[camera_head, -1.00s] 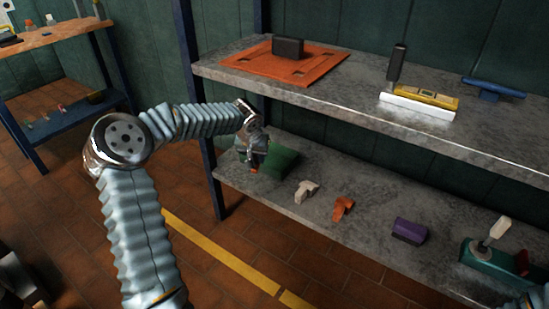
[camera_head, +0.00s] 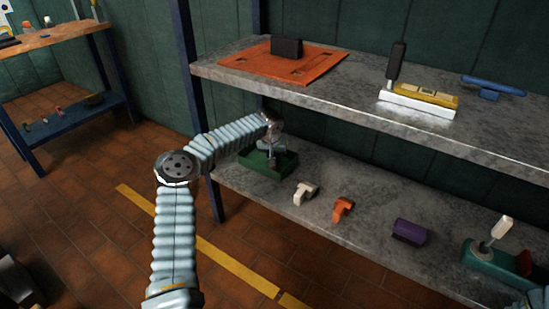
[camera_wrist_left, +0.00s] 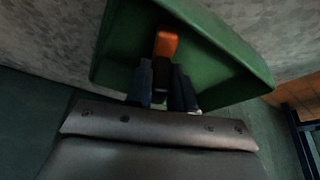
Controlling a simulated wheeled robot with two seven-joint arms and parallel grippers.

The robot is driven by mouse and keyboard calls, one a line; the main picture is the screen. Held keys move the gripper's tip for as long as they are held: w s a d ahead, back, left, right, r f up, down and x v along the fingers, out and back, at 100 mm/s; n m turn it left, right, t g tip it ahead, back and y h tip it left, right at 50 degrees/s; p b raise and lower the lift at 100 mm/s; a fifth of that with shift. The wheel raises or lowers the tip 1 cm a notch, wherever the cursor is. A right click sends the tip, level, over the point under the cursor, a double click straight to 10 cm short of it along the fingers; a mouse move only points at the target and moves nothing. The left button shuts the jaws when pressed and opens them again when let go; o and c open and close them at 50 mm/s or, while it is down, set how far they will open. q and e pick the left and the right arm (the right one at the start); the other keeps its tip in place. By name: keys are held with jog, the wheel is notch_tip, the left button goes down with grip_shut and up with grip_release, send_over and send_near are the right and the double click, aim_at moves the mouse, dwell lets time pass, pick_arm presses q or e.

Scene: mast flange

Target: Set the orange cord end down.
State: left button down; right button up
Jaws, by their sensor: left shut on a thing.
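My left gripper (camera_head: 268,158) is at the green tray (camera_head: 252,164) at the left end of the lower shelf. In the left wrist view, the fingers (camera_wrist_left: 163,82) are shut on the orange cord end (camera_wrist_left: 166,45), which has a dark part between the fingers. The cord end shows against the inside of the green tray (camera_wrist_left: 215,60); I cannot tell whether it touches the tray floor. In the head view the cord end is hidden by the gripper. My right gripper is not in view.
On the lower shelf (camera_head: 320,240) stand a white piece (camera_head: 305,193), an orange piece (camera_head: 342,208), a purple block (camera_head: 409,232) and a green box with a white lever (camera_head: 500,228). The upper shelf (camera_head: 355,85) overhangs the tray. A blue post (camera_head: 188,75) stands at the left.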

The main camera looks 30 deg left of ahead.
pick_arm(q)
jog(key=shift+f, duration=0.15)
jog(key=shift+f, duration=0.15)
jog(key=c, duration=1)
grip_release()
jog(key=shift+o, duration=0.2)
jog(key=shift+r, duration=0.35)
jog(key=p+v, duration=0.1)
jog(key=v, duration=0.6)
jog(key=shift+r, duration=0.1)
